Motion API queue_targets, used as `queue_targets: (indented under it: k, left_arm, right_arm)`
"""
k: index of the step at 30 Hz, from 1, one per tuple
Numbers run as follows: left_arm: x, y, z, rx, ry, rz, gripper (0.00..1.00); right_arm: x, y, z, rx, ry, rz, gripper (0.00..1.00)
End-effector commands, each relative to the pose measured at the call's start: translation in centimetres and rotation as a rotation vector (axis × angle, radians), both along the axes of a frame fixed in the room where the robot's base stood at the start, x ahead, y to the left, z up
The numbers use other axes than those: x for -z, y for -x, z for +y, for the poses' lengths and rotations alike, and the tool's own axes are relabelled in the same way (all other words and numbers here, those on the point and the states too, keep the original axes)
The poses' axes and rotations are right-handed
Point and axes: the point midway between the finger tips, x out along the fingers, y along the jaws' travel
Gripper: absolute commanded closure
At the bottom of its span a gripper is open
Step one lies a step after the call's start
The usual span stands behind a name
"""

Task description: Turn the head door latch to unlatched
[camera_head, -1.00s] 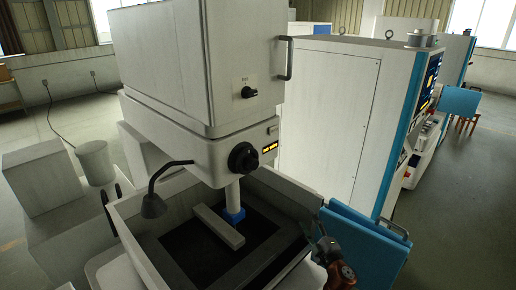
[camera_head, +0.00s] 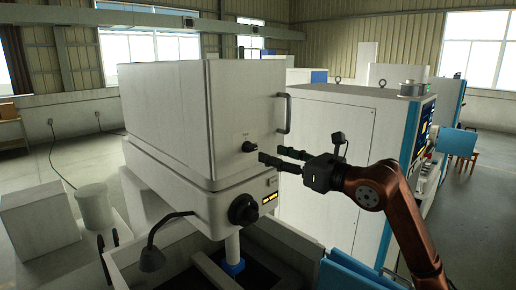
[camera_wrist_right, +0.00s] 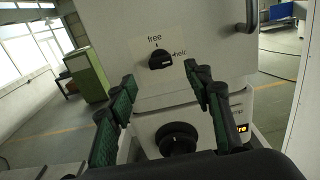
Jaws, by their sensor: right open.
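The head door latch is a small black knob (camera_head: 249,146) on the white machine head (camera_head: 252,95). In the right wrist view the latch (camera_wrist_right: 161,61) has the word "free" above it and a partly hidden word to its right. A pale mark shows on the knob and appears to point right, toward that second word. My right gripper (camera_head: 270,155) is open, with its fingers pointing at the latch from the right. In the wrist view its fingertips (camera_wrist_right: 162,77) are spread on either side of the latch, apart from it. My left gripper is not in view.
A black door handle (camera_head: 284,113) stands out above and right of the latch. A larger black knob (camera_head: 243,211) and a lit display (camera_head: 270,198) are below. A lamp (camera_head: 152,258) is at lower left. A white cabinet (camera_head: 325,145) stands behind my right arm.

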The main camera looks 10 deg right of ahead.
Motion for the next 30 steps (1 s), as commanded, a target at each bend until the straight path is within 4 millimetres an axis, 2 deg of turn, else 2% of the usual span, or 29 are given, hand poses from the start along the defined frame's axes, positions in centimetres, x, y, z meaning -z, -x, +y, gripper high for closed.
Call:
queue_targets:
  k: [9,15,26,30]
  left_arm:
    - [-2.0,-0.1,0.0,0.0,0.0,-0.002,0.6]
    - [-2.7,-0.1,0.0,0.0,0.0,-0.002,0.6]
    - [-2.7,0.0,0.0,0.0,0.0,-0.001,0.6]
    - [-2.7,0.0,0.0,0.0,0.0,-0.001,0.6]
  right_arm:
    - [-0.2,-3.9,2.7,-0.003,-0.002,0.004,0.54]
    - [-0.1,-5.7,3.9,-0.002,-0.002,0.001,0.54]
    - [0.1,-6.2,4.2,-0.001,0.0,0.001,0.54]
    - [0.1,-6.2,4.1,-0.001,-0.001,0.002,0.63]
